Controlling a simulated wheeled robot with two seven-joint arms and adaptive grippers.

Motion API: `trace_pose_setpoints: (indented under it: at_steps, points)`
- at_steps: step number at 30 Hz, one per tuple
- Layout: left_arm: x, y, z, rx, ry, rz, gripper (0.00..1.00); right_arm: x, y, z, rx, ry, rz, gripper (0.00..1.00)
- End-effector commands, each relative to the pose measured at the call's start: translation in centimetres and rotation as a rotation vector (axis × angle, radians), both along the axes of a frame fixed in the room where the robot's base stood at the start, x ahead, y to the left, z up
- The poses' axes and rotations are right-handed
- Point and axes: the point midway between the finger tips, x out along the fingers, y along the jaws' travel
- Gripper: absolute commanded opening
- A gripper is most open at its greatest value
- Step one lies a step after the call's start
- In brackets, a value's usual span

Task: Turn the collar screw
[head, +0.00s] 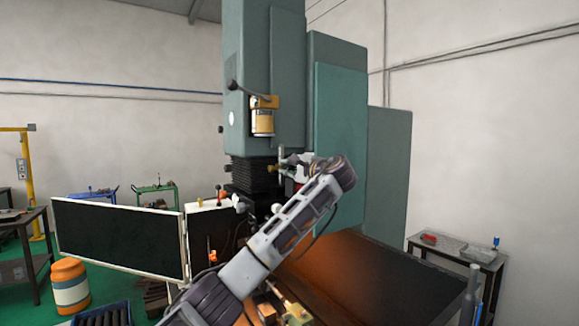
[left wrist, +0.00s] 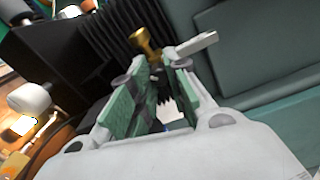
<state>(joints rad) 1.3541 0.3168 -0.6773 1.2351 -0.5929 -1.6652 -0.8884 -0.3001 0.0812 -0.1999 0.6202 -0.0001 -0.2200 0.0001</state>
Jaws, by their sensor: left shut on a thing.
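My left arm reaches up from the bottom of the head view. Its gripper (head: 287,164) is at the front of the machine, beside the black bellows. A small brass screw (head: 272,168) shows at its fingertips; I take it as the collar screw. In the left wrist view the brass screw (left wrist: 141,40) stands at the far end of the green-padded fingers (left wrist: 152,68). The fingers are shut on it, though a gap shows between the pads nearer the palm. The contact itself is partly hidden. My right gripper is not in view.
The tall green machine (head: 340,130) stands behind the gripper, with black bellows (head: 255,175) close by. A dark panel (head: 118,238) stands at left. An orange-and-white drum (head: 70,286) is on the floor. A side table (head: 455,250) stands at right.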

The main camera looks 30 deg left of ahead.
Motion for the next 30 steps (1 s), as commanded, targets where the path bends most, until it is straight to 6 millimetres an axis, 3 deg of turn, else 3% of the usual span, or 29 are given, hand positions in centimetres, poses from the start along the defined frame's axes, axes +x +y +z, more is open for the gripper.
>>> trace_pose_setpoints:
  at_steps: [20,21,24,26,30]
  points:
    - [0.05,-0.12,-0.08,0.036,0.060,-0.003,0.00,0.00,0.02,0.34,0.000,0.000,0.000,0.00]
    - [0.05,-0.11,-0.07,0.036,0.060,-0.003,0.22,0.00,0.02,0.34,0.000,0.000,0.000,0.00]
    - [0.04,-0.10,-0.08,0.036,0.060,-0.003,0.35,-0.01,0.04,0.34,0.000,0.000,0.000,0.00]
    - [0.04,-0.09,-0.09,0.035,0.061,-0.002,0.41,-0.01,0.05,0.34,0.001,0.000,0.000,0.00]
    - [0.06,-0.07,-0.25,0.034,0.063,-0.001,0.41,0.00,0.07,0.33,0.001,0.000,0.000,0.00]
